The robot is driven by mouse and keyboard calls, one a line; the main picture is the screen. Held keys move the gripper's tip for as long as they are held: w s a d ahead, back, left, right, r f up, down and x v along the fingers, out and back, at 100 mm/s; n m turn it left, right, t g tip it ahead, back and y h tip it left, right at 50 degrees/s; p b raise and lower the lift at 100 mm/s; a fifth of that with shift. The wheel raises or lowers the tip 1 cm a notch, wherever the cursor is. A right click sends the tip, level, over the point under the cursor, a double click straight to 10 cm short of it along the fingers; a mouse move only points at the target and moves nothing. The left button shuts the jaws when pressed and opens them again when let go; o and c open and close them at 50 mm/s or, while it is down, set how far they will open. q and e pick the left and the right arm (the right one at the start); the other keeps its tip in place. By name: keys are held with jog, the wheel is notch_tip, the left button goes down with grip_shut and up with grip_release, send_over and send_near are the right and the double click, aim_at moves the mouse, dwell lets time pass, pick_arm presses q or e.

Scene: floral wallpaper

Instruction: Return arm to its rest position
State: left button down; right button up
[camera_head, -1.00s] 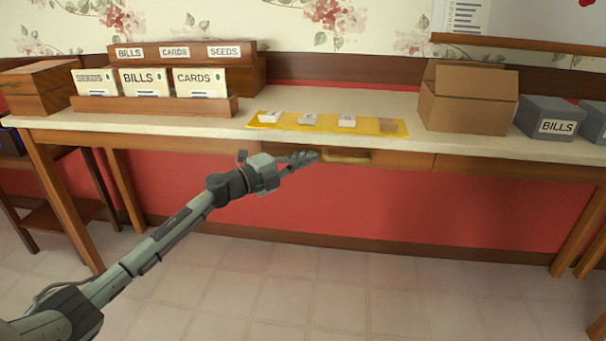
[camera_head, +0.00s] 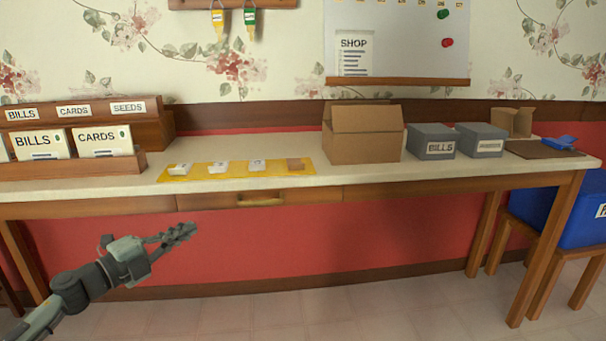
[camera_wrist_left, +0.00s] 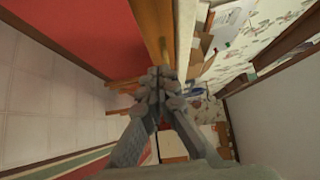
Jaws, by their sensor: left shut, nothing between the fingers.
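My left gripper (camera_head: 180,236) is at the lower left of the head view, its arm coming in from the left edge. It is shut and empty, held in the air in front of the table, below the tabletop edge. My right gripper is not in view.
The long table (camera_head: 400,178) carries a yellow mat (camera_head: 205,172) with small white pieces, a cardboard box (camera_head: 362,145), grey boxes (camera_head: 430,137), and a wooden rack of cards (camera_head: 135,162). A blue bin (camera_head: 580,215) stands at the right. Floor before the table is clear.

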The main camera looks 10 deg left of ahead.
pick_arm(q)
jog(key=s+a+f+n+g+y+p, duration=0.1)
jog(key=s+f+n+g+y, duration=0.1)
jog(key=s+f+n+y, duration=0.55)
jog(key=s+a+f+n+g+y+p, duration=0.1)
jog(key=s+f+n+y+p, duration=0.2)
jog(key=f+n, duration=0.7)
jog(key=s+d+f+n+g, duration=0.1)
jog(key=s+d+f+g, duration=0.2)
jog(key=s, duration=0.4)
jog(key=s+d+f+n+g, duration=0.2)
jog(key=s+d+f+g, duration=0.1)
jog(key=s+f, duration=0.2)
jog(key=s+d+f+n+g, duration=0.1)
jog(key=s+d+f+g, duration=0.2)
jog(key=s, duration=0.7)
jog(key=shift+d+f+g, duration=0.4)
jog(key=shift+d+f, duration=0.15)
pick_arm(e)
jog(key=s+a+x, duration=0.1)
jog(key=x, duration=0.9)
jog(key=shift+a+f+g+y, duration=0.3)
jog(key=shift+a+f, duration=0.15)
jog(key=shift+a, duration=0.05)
pick_arm(q)
jog(key=shift+h, duration=0.25)
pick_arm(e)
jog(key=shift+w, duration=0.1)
